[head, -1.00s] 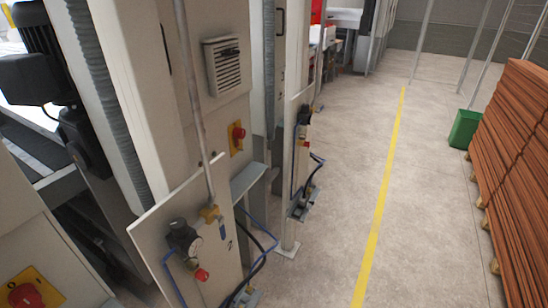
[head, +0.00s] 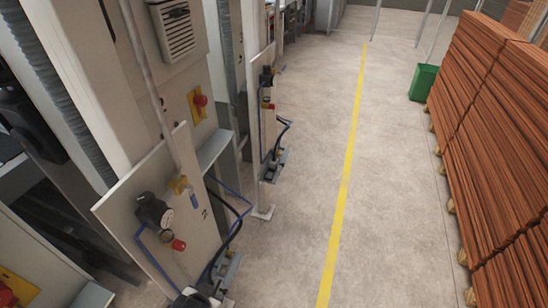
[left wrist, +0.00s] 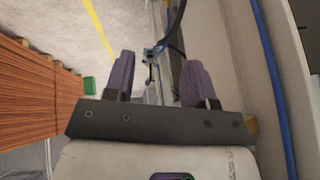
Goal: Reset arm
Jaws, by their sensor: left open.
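My left gripper (left wrist: 157,72) shows in the left wrist view. Its two purple-grey fingers are spread apart with nothing between them. A blue hose (left wrist: 272,85) and a pale panel run along the right of that view, beside the gripper. Whether the gripper touches them I cannot tell. In the head view, a dark and white part shows at the bottom edge, too cut off to identify. My right gripper is not in view.
The machine stands at left with a red emergency button (head: 199,100), a vent (head: 172,29) and a gauge valve (head: 154,211) on a panel. A yellow floor line (head: 345,190) crosses open concrete. A green bin (head: 423,82) and stacked brown boards (head: 500,140) stand at right.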

